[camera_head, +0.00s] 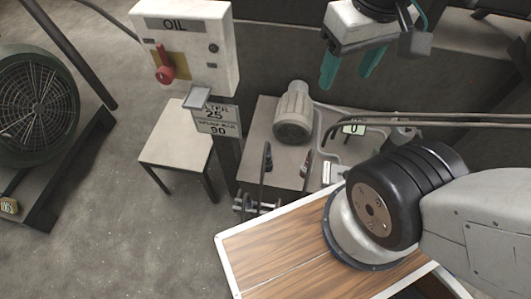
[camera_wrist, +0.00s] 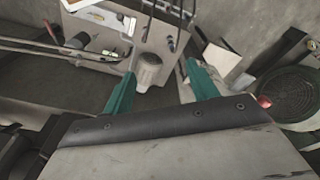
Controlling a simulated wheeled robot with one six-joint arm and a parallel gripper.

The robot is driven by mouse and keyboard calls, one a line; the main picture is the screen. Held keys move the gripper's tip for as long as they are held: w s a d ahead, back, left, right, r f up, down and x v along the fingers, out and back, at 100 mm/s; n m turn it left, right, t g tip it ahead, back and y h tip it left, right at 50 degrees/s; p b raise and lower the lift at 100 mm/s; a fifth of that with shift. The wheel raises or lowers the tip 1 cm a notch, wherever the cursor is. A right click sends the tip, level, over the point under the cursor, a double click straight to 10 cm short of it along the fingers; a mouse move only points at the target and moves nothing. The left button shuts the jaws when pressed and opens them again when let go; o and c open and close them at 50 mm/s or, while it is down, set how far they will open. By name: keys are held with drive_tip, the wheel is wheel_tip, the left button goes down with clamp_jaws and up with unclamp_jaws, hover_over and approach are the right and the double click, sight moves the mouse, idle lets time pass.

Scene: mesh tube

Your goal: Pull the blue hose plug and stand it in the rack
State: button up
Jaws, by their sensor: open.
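My gripper (camera_head: 350,66) has two teal fingers, spread apart and empty, high at the top right of the head view. It also shows in the wrist view (camera_wrist: 161,85), with a gap between the fingertips. In the head view, two thin dark hoses stand at the front of a grey bench; a dark hose end (camera_head: 268,158) is on the left and a reddish hose end (camera_head: 304,165) on the right. They are too small to tell which carries the blue plug. I cannot make out the rack with certainty. My gripper is well apart from the hoses.
A grey motor-like cylinder (camera_head: 293,113) stands on the bench (camera_head: 262,122). A white OIL box (camera_head: 188,45) with a red switch is on the left, above a small table (camera_head: 176,137). A wood-topped surface (camera_head: 275,252) lies in front. A large fan (camera_head: 38,105) is far left.

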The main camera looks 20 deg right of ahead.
drive_tip(key=w+f+m, duration=0.2)
drive_tip(key=w+f, duration=0.4)
drive_tip(key=w, duration=0.5)
drive_tip(key=m+g, duration=0.1)
drive_tip(key=m, duration=0.4)
hover_over(268, 157)
drive_tip(key=w, duration=0.2)
drive_tip(key=f, duration=4.5)
drive_tip(key=shift+s+d+f, duration=0.1)
drive_tip(key=shift+s+d, duration=0.1)
drive_tip(key=shift+s, duration=0.05)
drive_tip(key=shift+f, duration=0.15)
wheel_tip(268, 157, down, 9)
drive_tip(key=shift+r, duration=0.15)
drive_tip(key=shift+s+f, duration=0.2)
